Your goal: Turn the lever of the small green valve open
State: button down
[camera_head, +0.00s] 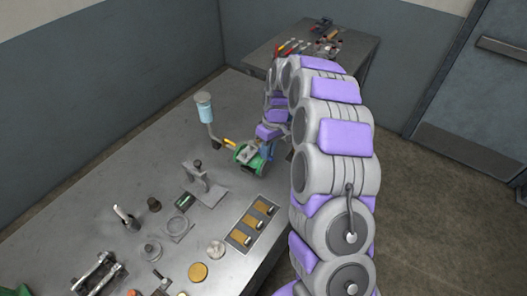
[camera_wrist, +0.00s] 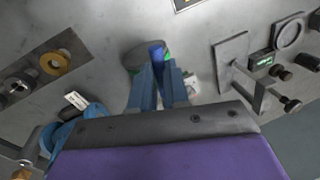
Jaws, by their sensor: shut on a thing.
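The small green valve (camera_head: 250,158) stands on the metal bench in the head view, close to the end of my arm. In the head view the fingers are small and partly hidden by my arm. The lever's exact angle on the valve cannot be told.
A yellow handle (camera_head: 230,142) and an upright light-blue cylinder (camera_head: 204,106) are left of the valve. A metal bracket (camera_head: 203,185) stands nearer. Several discs and fittings lie at the front. A second table (camera_head: 262,52) is at the back.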

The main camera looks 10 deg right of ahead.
jog(key=shift+w+d+r+n, duration=0.1)
jog(key=shift+w+d+n, duration=0.35)
jog(key=shift+n, duration=0.35)
jog(key=shift+w, duration=0.1)
jog(key=c, duration=1.1)
grip_release()
notch_tip(320, 180, up, 17)
jog(key=w+d+p, duration=0.2)
jog(key=shift+d, duration=0.2)
